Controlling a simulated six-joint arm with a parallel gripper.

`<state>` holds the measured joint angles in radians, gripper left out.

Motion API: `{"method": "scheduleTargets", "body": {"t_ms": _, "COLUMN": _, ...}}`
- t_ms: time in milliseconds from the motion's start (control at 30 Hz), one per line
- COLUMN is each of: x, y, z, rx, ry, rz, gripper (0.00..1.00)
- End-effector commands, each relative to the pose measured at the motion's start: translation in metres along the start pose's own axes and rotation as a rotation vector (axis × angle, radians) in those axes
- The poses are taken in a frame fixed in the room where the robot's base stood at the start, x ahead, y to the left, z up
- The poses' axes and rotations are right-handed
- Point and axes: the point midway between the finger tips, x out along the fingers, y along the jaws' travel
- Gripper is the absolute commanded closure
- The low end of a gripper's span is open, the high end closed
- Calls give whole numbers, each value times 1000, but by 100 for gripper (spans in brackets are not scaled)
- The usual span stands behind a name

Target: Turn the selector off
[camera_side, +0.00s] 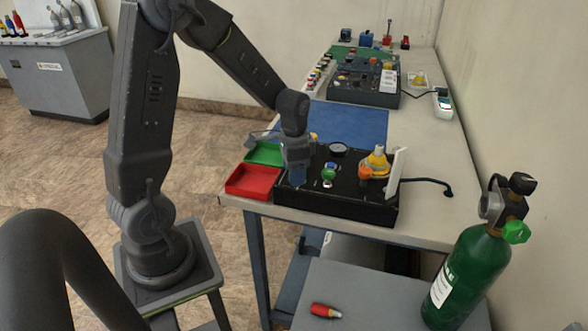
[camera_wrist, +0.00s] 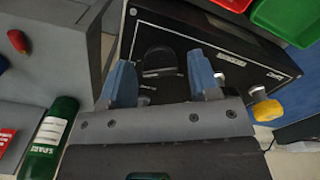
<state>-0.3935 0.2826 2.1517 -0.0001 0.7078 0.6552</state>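The black trainer panel (camera_side: 345,203) sits on the near end of the bench, and its top face (camera_wrist: 200,30) shows in the wrist view. The selector appears to be the dark round knob (camera_wrist: 158,60) on that panel. My gripper (camera_side: 298,178) is low over the panel's left part, pointing down. In the wrist view, my gripper (camera_wrist: 162,78) has its two blue fingers apart, one to each side of the knob's near edge. I cannot tell whether they touch it. The knob's pointer direction is not clear, and the side view hides the knob behind my gripper.
Red (camera_side: 253,181) and green (camera_side: 265,153) trays lie left of the panel. An orange knob (camera_side: 365,172), a yellow fitting (camera_side: 377,160) and a white upright plate (camera_side: 397,172) stand at its right. A green cylinder (camera_side: 465,277) stands at the front right. A blue mat (camera_side: 350,122) lies behind.

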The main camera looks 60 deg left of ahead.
Motion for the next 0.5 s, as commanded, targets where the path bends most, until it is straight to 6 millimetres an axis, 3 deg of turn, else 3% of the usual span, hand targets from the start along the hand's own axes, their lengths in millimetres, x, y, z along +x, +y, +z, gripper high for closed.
{"method": "scheduleTargets", "body": {"t_ms": 67, "x": 0, "y": 0, "z": 0, "rx": 0, "ry": 0, "rz": 0, "gripper": 52}}
{"method": "scheduleTargets", "body": {"t_ms": 433, "x": 0, "y": 0, "z": 0, "rx": 0, "ry": 1, "rz": 0, "gripper": 87}}
{"method": "scheduleTargets", "body": {"t_ms": 500, "x": -1, "y": 0, "z": 0, "rx": -1, "ry": 1, "rz": 0, "gripper": 88}}
